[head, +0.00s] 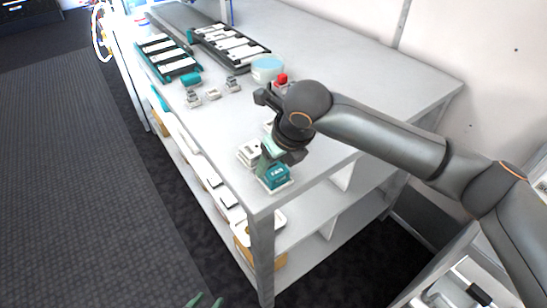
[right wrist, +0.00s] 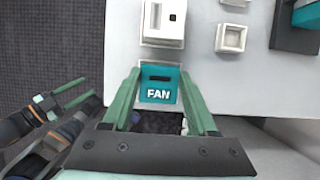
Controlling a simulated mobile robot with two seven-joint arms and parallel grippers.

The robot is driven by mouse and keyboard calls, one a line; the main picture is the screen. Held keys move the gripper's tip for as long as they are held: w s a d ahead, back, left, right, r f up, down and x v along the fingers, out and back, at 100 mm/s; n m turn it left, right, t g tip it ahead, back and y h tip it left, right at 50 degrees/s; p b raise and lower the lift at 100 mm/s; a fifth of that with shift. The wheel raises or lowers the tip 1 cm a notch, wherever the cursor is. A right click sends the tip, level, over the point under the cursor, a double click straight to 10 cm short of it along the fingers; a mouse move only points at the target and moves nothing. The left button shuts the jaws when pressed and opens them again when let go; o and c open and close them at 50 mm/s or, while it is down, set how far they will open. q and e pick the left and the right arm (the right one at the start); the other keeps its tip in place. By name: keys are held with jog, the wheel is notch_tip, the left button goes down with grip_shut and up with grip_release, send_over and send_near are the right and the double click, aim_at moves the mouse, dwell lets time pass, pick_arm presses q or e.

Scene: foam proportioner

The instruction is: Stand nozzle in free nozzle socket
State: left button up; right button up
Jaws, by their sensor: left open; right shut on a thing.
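A teal block marked FAN (head: 274,178), which looks like a nozzle, is at the near corner of the bench; in the right wrist view (right wrist: 158,86) it shows a dark slot on top. My right gripper (head: 268,156) is shut on it, with one green finger on each side. I cannot tell whether it touches the white surface under it. A small pale square socket (right wrist: 231,38) looks empty in the right wrist view. My left gripper (head: 204,301) is open and empty at the bottom edge of the head view, away from the bench.
Several small grey fittings (head: 213,93) stand farther back, near a pale blue round tub (head: 267,68) and a red knob (head: 282,78). Black trays (head: 230,46) lie at the back. Bare bench lies to the right.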

jog(key=o, duration=1.4)
jog(key=shift+o, duration=0.5)
jog(key=shift+r+p, duration=0.3)
jog(key=shift+p, duration=0.05)
notch_tip(320, 180, up, 2)
jog(key=p, duration=0.3)
jog(key=shift+r, duration=0.25)
notch_tip(320, 180, up, 5)
jog(key=p, duration=0.5)
jog(key=shift+p, duration=0.35)
jog(key=shift+f, duration=0.1)
